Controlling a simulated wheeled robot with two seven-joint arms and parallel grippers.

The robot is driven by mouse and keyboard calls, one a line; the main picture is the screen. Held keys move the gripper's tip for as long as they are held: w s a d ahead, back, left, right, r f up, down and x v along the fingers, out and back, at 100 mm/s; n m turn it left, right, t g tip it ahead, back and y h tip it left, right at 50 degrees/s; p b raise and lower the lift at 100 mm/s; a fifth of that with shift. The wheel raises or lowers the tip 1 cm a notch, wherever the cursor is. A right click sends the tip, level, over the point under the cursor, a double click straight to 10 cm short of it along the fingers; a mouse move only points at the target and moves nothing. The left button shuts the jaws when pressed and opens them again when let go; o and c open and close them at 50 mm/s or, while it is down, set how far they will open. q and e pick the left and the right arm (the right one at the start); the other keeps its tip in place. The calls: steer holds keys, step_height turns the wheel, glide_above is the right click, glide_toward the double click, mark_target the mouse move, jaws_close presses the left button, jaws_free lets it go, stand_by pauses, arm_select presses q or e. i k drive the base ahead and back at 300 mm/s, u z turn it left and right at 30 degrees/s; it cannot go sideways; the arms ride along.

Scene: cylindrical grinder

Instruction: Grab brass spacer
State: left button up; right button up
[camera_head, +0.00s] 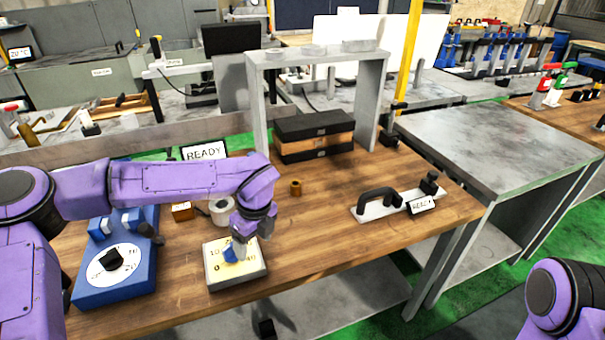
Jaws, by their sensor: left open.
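A small brass spacer (296,187), a short upright cylinder, stands alone on the wooden table, right of the white tape-like roll and in front of the black-and-wood block stack. My left gripper (249,238) points down over the far edge of a cream box with a dial, to the left of and nearer than the spacer. It is open and apart from the spacer. Its fingers are small and partly hidden by the wrist. My right arm shows only as a purple link at the bottom right; its gripper is out of view.
The cream box (236,272) has a blue pointer. A blue dial unit (120,287) stands at left, near a white roll (222,211) and a small brass-coloured block (182,211). A grey frame (257,110) and block stack (314,137) stand behind. A black-handled plate (374,212) lies right.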

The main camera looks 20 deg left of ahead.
mark_target(296, 188)
steer(key=i, duration=1)
